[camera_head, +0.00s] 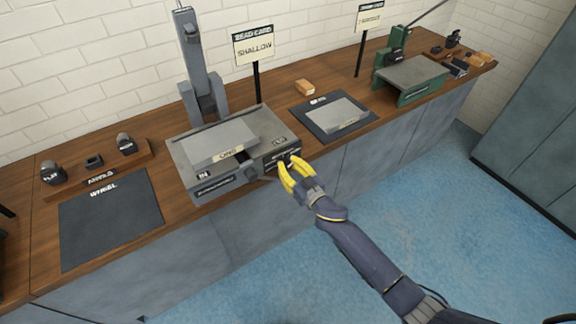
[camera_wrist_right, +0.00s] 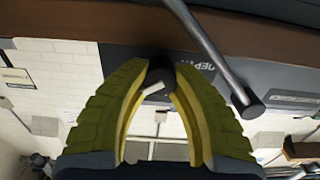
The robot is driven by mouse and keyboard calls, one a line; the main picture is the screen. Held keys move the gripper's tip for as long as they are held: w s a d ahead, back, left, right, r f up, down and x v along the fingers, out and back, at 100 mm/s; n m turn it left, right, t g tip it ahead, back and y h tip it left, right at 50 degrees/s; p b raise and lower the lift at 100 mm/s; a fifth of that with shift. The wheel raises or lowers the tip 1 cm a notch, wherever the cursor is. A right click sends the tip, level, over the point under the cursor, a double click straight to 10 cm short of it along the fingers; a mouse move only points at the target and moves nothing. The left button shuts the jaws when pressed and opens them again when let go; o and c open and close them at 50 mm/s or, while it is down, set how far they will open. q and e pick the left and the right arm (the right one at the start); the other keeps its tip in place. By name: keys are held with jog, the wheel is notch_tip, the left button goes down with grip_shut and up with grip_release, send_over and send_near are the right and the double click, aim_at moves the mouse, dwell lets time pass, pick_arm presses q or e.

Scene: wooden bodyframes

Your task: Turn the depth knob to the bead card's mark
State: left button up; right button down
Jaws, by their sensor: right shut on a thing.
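The bead card (camera_head: 254,47) stands on a black post behind the grey bead machine (camera_head: 185,158) and reads SHALLOW. The depth knob (camera_wrist_right: 160,78) is a small dark knob with a white pointer line, by a partly hidden DEPTH label on the machine's front. My right gripper (camera_head: 283,164) is at the right part of that front; in the wrist view its yellow fingers (camera_wrist_right: 161,72) are shut on the knob, one on each side. The knob's scale marks are mostly hidden. My left gripper is not in view.
A grey rod (camera_wrist_right: 215,55) passes close beside the knob in the wrist view. A dark mat with a grey panel (camera_head: 339,114) lies right of the machine. The black WHEEL mat (camera_head: 108,222) at left is empty. A green machine (camera_head: 410,78) stands farther right.

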jog(key=n, duration=0.5)
jog(key=shift+a+r, duration=0.15)
jog(key=shift+r, duration=0.2)
jog(key=n, duration=0.5)
jog(key=shift+a, duration=0.1)
jog(key=shift+n, duration=0.4)
jog(key=shift+a, duration=0.1)
jog(key=c, duration=1.3)
grip_release()
jog(key=shift+s, duration=0.1)
jog(key=o, duration=0.3)
jog(key=shift+f, duration=0.25)
jog(key=shift+d, duration=0.2)
